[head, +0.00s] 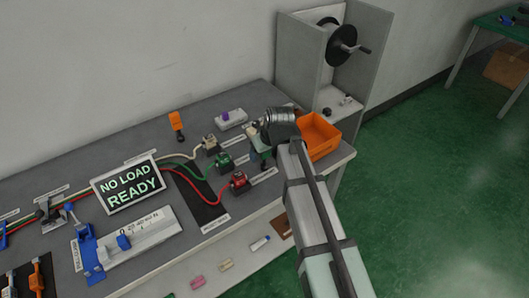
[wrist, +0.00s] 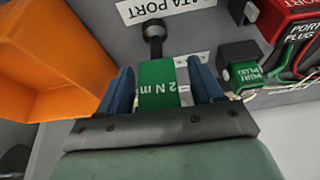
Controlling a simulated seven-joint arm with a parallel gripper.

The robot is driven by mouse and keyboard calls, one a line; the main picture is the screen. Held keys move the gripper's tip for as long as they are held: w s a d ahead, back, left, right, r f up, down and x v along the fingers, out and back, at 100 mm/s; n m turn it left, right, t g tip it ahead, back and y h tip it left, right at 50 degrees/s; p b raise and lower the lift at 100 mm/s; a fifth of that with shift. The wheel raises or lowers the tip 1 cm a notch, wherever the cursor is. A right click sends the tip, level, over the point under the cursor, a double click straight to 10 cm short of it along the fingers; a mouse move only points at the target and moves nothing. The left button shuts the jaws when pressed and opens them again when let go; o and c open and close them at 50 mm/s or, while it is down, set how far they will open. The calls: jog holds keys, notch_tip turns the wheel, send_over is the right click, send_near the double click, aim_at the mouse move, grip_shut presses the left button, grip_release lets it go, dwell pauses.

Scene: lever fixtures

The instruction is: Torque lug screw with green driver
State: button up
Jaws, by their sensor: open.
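The green driver (wrist: 158,84), marked "2 N m", has a green body and a dark round end. In the wrist view it lies between the two blue fingers of my gripper (wrist: 160,72). The fingers are open on either side of the green body, with a narrow gap at the right; contact at the left is hard to tell. In the head view my gripper (head: 262,140) is over the bench's right end, beside the orange bin, and my arm hides most of the driver. I cannot make out the lug screw in either view.
The orange bin (head: 318,136) is close at the right; it also fills the left of the wrist view (wrist: 45,60). Red (head: 239,182) and green (head: 223,161) port plugs with cables sit left of my gripper. A "NO LOAD READY" sign (head: 128,184) stands further left.

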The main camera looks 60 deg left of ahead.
jog(key=c, duration=1.1)
notch_tip(320, 180, up, 9)
jog(key=shift+r, duration=0.1)
jog(key=shift+w+r, duration=0.2)
jog(key=shift+r, duration=0.05)
jog(key=w+a+m, duration=0.1)
jog(key=w+a, duration=0.3)
jog(key=w, duration=0.6)
jog(key=w+a+m, duration=0.1)
jog(key=w+a, duration=0.3)
jog(key=w, duration=0.7)
jog(key=shift+n, duration=0.5)
jog(key=w+a, duration=0.1)
jog(key=a, duration=0.1)
jog(key=w+a+r, duration=0.1)
jog(key=w+a, duration=0.1)
jog(key=a, duration=0.1)
jog(key=w+a, duration=0.2)
jog(key=shift+a+r, duration=0.35)
jog(key=shift+a, duration=0.05)
